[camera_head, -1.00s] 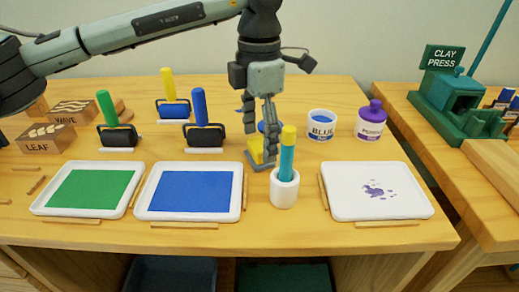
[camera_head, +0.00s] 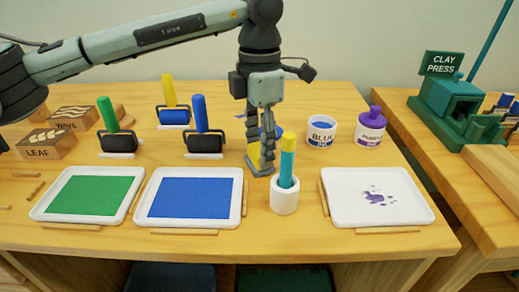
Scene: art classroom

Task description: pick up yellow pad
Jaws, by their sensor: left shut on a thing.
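The yellow pad (camera_head: 254,153) is on the wooden table, behind the white cup. My left gripper (camera_head: 262,165) points down over it with its fingers shut on the pad. The fingers hide part of the pad, and I cannot tell whether it is clear of the table. My right gripper is not in view.
Just in front is a white cup (camera_head: 284,198) with a yellow-and-teal stick (camera_head: 287,160). A blue paint tray (camera_head: 238,214) and a purple-stained tray (camera_head: 377,221) flank it. A blue-handled roller (camera_head: 202,130) stands left; a BLUE jar (camera_head: 321,131) and purple jar (camera_head: 370,128) stand right.

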